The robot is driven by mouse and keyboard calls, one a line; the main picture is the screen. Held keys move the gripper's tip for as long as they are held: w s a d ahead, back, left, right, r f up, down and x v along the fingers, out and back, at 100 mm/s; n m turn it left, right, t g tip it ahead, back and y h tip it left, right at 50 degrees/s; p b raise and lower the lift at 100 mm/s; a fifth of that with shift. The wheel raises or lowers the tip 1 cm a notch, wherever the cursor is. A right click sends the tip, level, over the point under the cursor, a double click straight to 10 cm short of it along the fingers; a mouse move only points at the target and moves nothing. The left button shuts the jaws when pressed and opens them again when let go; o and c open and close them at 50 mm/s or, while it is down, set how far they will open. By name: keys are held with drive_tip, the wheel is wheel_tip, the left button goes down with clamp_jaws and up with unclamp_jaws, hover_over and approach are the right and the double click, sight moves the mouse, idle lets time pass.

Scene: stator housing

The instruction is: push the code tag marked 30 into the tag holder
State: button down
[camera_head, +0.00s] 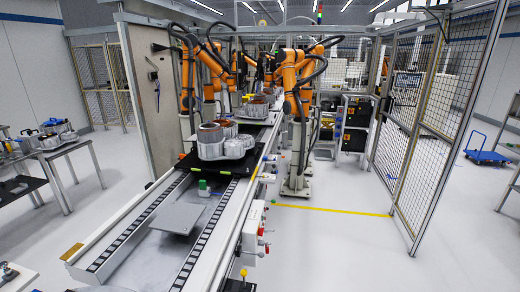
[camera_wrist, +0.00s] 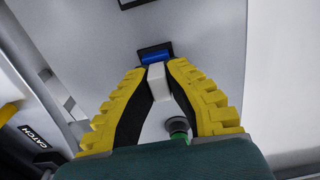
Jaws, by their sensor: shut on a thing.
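In the wrist view, my gripper (camera_wrist: 158,68) has two yellow ribbed fingers with dark inner pads. Its fingertips are closed in on a small white block (camera_wrist: 159,84), which I take to be the code tag. No number can be read on it. Just beyond the fingertips, a blue piece (camera_wrist: 157,58) sits in a dark frame on a pale grey surface. This looks like the tag holder. The block's far end lies close to the blue piece, but I cannot tell whether they touch. My gripper, tag and holder cannot be made out in the head view.
A grey round knob (camera_wrist: 178,125) with green below shows between the fingers. In the head view, the conveyor (camera_head: 200,192) carries metal housings (camera_head: 221,147). Orange arms (camera_head: 296,90) stand behind, and a mesh fence (camera_head: 420,110) is right.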

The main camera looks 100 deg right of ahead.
drive_tip(key=shift+r, duration=0.3)
drive_tip(key=shift+r+p, duration=0.85)
drive_tip(key=shift+p, duration=0.4)
wheel_tip(320, 180, up, 6)
drive_tip(key=p, duration=0.7)
drive_tip(key=shift+r, duration=0.25)
drive_tip(key=shift+f, duration=0.1)
